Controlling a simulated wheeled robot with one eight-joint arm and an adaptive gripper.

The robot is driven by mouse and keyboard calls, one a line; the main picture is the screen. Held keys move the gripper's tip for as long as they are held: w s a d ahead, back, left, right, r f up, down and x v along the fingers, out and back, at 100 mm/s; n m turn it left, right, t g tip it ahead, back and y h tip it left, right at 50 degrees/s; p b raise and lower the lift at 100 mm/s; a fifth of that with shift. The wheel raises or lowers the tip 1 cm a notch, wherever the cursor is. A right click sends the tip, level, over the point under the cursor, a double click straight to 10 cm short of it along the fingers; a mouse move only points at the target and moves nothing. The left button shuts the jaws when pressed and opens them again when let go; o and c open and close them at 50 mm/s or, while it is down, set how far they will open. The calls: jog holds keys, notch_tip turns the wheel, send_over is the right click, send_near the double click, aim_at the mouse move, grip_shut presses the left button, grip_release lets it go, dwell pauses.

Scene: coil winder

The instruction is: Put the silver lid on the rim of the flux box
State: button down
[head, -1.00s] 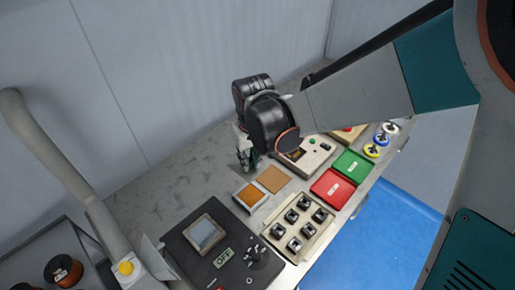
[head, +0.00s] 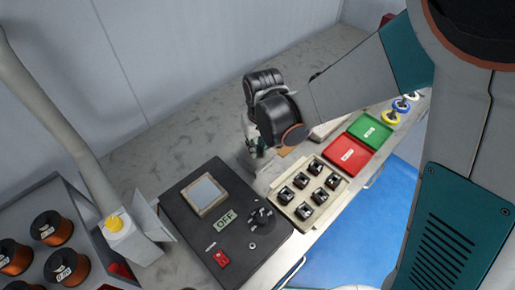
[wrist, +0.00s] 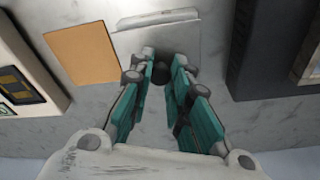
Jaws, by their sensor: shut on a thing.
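My gripper (wrist: 160,70) is shut on the small dark knob (wrist: 159,74) of the silver lid (wrist: 189,42). In the wrist view the lid is a flat, pale metal plate under the fingertips, between a tan pad and the black control panel. The flux box cannot be made out; the lid and gripper hide its amber inside. I cannot tell whether the lid touches the box's rim or hangs just above it. In the head view my gripper (head: 256,154) is behind the switch block and hides most of the lid and box.
The tan pad (wrist: 82,53) lies left of the lid. The black control panel (head: 228,222) is close on its other side. A cream switch block (head: 308,192), a red tray (head: 349,155) and a green tray (head: 370,131) line the front edge. The rear bench is clear.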

aim_at(260, 156)
jog(key=shift+f, duration=0.9)
jog(key=shift+f+b, duration=0.15)
jog(key=shift+b, duration=0.25)
jog(key=c, duration=1.5)
grip_release()
jog(key=r+p, duration=0.3)
jog(key=r, duration=0.1)
jog(key=s+r+p, duration=0.1)
jog(key=r+p, duration=0.2)
jog(key=r, duration=0.1)
jog(key=r+p, duration=0.2)
jog(key=r, duration=0.2)
jog(key=shift+s+d+r+p, duration=0.15)
jog(key=shift+s+d+p, duration=0.15)
jog(key=shift+d+p, duration=0.1)
